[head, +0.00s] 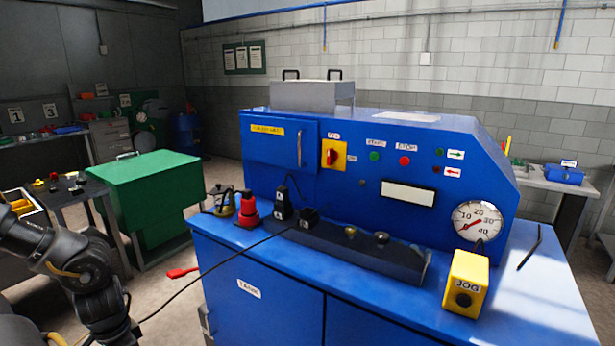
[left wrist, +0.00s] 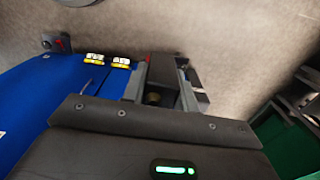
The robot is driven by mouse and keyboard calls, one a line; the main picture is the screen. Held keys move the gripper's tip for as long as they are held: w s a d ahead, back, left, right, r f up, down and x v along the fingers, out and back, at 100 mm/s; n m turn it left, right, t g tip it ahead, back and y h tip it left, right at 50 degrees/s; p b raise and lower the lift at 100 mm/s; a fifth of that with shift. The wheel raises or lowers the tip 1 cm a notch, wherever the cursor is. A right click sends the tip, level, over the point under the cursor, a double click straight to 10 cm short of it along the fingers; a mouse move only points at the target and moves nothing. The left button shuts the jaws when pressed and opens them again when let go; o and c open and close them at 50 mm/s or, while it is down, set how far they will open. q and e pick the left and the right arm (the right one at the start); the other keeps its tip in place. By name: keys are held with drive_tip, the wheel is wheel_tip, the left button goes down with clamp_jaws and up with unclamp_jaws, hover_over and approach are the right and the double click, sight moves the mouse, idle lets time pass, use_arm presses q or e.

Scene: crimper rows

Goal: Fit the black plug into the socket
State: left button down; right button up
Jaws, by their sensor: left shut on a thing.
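A black cable (head: 215,271) runs from a black block (head: 308,217) on the blue machine down left towards my left arm (head: 92,270). In the head view that arm leaves the frame at the lower left, and its fingertips do not show. In the left wrist view my left gripper (left wrist: 165,82) is shut on a dark thing, apparently the black plug (left wrist: 158,96), mostly hidden between the fingers. A black strip (head: 400,266) on the machine's ledge carries round fittings (head: 350,231); I cannot tell which fitting is the socket. My right gripper is not in view.
On the blue machine (head: 260,262) stand a red plug-like piece (head: 247,212), another black piece (head: 283,204) and a yellow JOG box (head: 465,284). A green cabinet (head: 147,176) stands to the left. A red-handled thing (head: 182,272) shows beside the machine. The ledge's right part is mostly clear.

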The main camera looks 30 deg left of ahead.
use_arm(q)
drive_tip(key=w+d+f, duration=0.1)
drive_tip(key=d+f, duration=0.2)
drive_tip(key=d, duration=0.3)
drive_tip(key=w+d+f+m, duration=0.1)
drive_tip(key=d+f, duration=0.2)
drive_tip(key=d, duration=0.3)
drive_tip(key=w+d+f, duration=0.1)
drive_tip(key=d+f, duration=0.2)
drive_tip(key=d, duration=0.3)
drive_tip(key=w+d+r+m, duration=0.3)
drive_tip(key=w+d+m, duration=0.3)
drive_tip(key=d, duration=0.5)
drive_tip(key=w+d+r+m, duration=0.2)
drive_tip(key=w+d+r, duration=0.1)
drive_tip(key=w+r, duration=0.4)
drive_tip(key=w+d+r+m, duration=0.1)
drive_tip(key=w+d+r, duration=0.2)
drive_tip(key=w+r, duration=0.4)
drive_tip(key=shift+w+d+r+m, duration=0.25)
drive_tip(key=shift+w+m, duration=0.15)
drive_tip(key=shift+w, duration=0.2)
drive_tip(key=shift+a, duration=0.1)
